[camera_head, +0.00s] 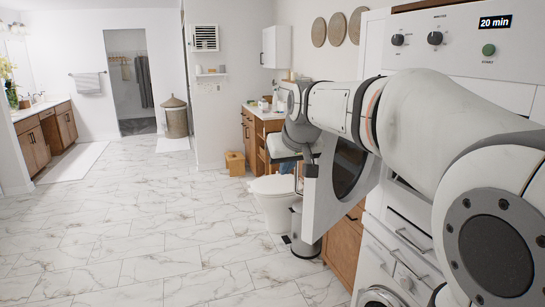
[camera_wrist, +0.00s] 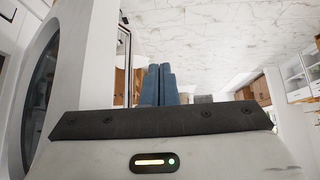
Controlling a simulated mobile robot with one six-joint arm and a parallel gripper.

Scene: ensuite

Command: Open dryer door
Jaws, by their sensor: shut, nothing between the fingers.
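The white dryer door (camera_head: 327,188) with its dark oval window (camera_head: 349,168) stands swung out from the dryer (camera_head: 461,50). In the wrist view, the door (camera_wrist: 97,50) rises at the left, with its dark window (camera_wrist: 41,100) at the far left. A thin metal bar, seemingly the handle (camera_wrist: 128,50), shows beside the door's edge. My gripper's blue fingers (camera_wrist: 158,86) are together and empty, just right of this bar. I cannot tell whether they touch the door. In the head view, my arm hides the dryer's opening and the fingers are hard to make out.
A toilet (camera_head: 273,192) stands beyond the door. Below the dryer is a white washer (camera_head: 385,270) with a drawer. A wooden cabinet (camera_head: 343,247) is beside it. The marble floor (camera_head: 150,235) at the left is clear.

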